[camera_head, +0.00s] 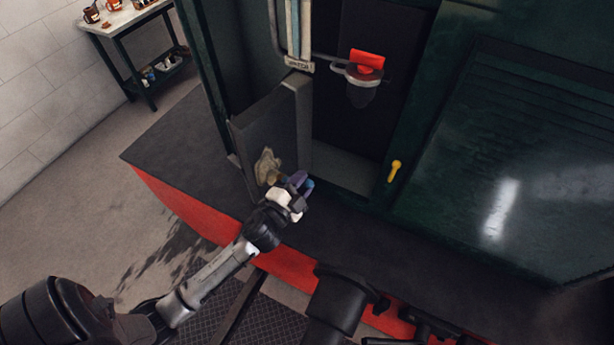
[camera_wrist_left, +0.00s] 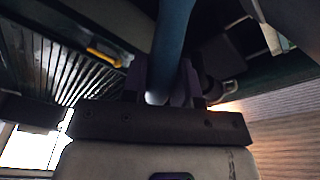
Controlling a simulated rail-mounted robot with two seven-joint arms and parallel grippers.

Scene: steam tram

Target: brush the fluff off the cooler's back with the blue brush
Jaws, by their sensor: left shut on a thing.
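The cooler (camera_head: 262,120) is a grey upright slab-like box at the open dark green doorway. A tan, ragged patch of fluff (camera_head: 266,163) sits low on its near face. My left gripper (camera_head: 298,188) is at the lower edge of that face, just right of and below the fluff. It is shut on the blue brush (camera_head: 308,185), whose blue handle also shows between the fingers in the left wrist view (camera_wrist_left: 174,40). A brownish end of the brush lies close to the fluff; I cannot tell whether they touch. My right gripper is not in view.
A red object (camera_head: 367,61) sits at a metal ring holder inside the doorway. A yellow handle (camera_head: 394,171) is on the green frame at right. The dark ledge (camera_head: 185,150) is clear at left. A table (camera_head: 118,22) with mugs stands behind left.

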